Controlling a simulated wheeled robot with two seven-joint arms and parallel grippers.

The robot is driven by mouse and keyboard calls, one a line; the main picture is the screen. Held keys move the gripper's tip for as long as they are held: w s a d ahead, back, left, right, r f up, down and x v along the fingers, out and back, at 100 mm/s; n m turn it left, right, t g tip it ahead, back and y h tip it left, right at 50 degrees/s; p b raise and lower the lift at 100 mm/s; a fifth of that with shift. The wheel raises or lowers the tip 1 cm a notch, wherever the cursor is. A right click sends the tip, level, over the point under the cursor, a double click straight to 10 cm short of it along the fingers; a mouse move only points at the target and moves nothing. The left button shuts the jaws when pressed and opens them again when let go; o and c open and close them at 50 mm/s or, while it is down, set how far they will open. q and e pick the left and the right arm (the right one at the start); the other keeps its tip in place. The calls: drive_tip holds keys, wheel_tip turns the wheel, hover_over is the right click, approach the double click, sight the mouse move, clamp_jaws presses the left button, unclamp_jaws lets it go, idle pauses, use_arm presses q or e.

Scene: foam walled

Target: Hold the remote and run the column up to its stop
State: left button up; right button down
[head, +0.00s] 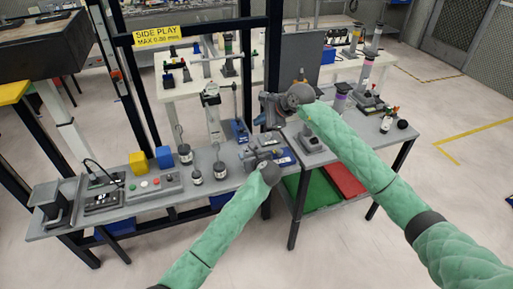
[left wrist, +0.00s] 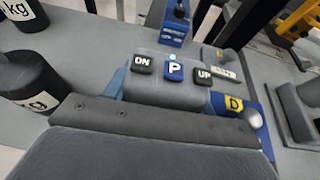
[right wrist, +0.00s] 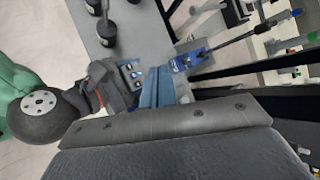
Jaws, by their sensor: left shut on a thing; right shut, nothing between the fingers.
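The grey remote (left wrist: 165,82) is in my left gripper (head: 266,154). Its dark DN and UP keys and blue P key face the left wrist camera, and a small cyan light shows at its far edge. The remote also shows in the right wrist view (right wrist: 130,72). My left gripper is shut on it, low over the bench. My right gripper (head: 268,118) is shut and empty, just beyond the left one; its blue fingers (right wrist: 158,88) point toward the bench. Several uprights stand about, including a pale column (head: 213,118) behind the bench; I cannot tell which one the remote drives.
The grey bench (head: 110,215) carries a yellow block (head: 138,162), dark kg weights (head: 220,170) and a button box (head: 152,186). A blue-based fixture (left wrist: 174,28) stands close beyond the remote. A black frame with a side play sign (head: 160,36) rises behind. Floor at the right is clear.

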drive_tip(key=shift+f, duration=0.1)
drive_tip(key=shift+f, duration=4.35)
drive_tip(key=shift+f, duration=0.35)
